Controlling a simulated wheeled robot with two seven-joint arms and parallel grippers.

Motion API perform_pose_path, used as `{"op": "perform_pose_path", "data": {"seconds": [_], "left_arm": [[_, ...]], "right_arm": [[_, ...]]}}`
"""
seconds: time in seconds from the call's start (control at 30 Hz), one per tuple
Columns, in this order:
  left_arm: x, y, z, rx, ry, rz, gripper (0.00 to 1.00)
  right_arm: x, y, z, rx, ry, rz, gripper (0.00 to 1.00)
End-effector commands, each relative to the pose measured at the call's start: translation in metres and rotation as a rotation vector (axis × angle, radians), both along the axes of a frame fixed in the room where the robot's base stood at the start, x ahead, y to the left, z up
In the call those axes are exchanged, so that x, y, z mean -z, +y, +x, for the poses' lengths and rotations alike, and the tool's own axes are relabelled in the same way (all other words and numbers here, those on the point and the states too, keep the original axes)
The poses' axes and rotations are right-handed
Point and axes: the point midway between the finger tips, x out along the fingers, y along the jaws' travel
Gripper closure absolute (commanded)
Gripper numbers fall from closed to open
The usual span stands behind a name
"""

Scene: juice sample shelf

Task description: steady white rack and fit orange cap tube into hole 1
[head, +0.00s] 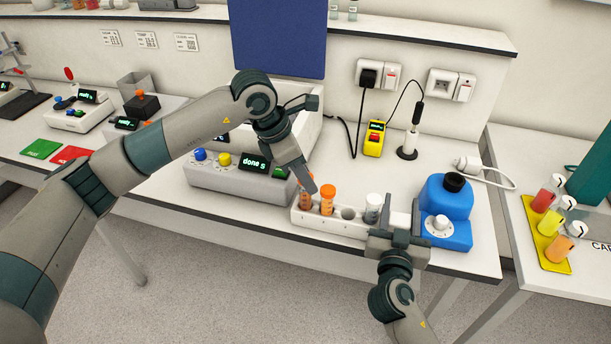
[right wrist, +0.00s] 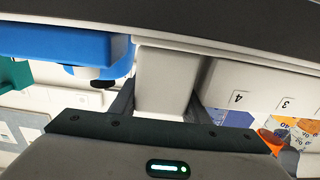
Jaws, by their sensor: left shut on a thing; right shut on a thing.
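The white rack (head: 326,226) stands near the front edge of the bench. My left gripper (head: 307,187) is shut on an orange cap tube (head: 306,201) at the rack's left end, at hole 1. The tube is upright or nearly so; its cap is mostly hidden by the fingers, and I cannot tell how deep it sits. A second orange cap tube (head: 327,200) stands in the neighbouring hole. My right gripper (right wrist: 158,105) is shut on the rack's right end block (right wrist: 165,75).
A grey device (head: 230,181) reading "done" stands just behind and left of the rack. A blue device (head: 446,212) with a black knob stands close to my right gripper. A yellow tray (head: 541,236) holds juice samples at right.

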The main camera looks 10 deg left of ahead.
Motion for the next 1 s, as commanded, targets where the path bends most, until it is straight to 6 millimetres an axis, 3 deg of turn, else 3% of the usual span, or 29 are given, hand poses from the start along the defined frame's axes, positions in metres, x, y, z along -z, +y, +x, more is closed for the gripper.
{"op": "perform_pose_path", "data": {"seconds": [1.0], "left_arm": [[0.014,0.000,0.000,-0.001,0.000,0.000,0.95]], "right_arm": [[0.000,0.000,0.000,0.000,0.000,0.000,0.89]]}}
